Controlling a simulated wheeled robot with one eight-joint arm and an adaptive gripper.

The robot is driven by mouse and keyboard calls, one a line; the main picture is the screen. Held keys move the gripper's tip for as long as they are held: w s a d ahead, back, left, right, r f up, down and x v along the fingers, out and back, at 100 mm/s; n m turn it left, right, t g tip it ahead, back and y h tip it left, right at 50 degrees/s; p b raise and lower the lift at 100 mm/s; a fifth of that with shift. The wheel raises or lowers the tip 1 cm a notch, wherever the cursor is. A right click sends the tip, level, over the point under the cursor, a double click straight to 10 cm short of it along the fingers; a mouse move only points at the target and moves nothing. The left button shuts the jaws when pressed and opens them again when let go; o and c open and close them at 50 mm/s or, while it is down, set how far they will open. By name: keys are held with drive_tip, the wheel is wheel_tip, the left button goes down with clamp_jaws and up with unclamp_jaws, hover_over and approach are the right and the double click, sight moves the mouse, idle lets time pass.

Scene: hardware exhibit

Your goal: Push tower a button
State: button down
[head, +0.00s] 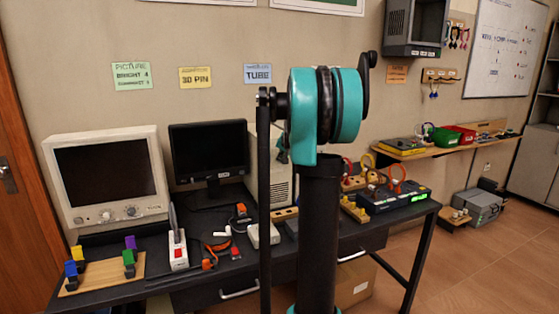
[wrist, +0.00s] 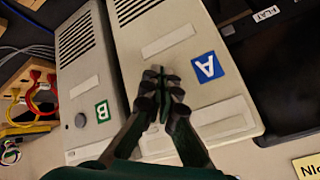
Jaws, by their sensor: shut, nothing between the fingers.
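Tower A (wrist: 240,118) is a beige computer tower with a blue "A" label (wrist: 208,67), on the right of the pair in the wrist view. Tower B (wrist: 75,72) stands beside it with a green "B" label (wrist: 101,112) and a round grey button (wrist: 81,120). My gripper (wrist: 161,76) is shut and empty in front of tower A's face, left of the "A" label. It covers that part of the face, and I see no button on tower A. I cannot tell whether the fingertips touch. In the head view, a beige tower (head: 281,178) is partly hidden behind my arm.
A CRT monitor (head: 106,178) and a black flat monitor (head: 209,152) stand on the dark desk (head: 118,293), left of the tower. Coloured cable loops on wooden blocks (wrist: 32,92) lie left of tower B in the wrist view. A dark screen (wrist: 290,75) is right of tower A there.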

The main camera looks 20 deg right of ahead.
drive_tip(key=shift+s, duration=0.45)
drive_tip(key=s, duration=0.6)
idle(0.4)
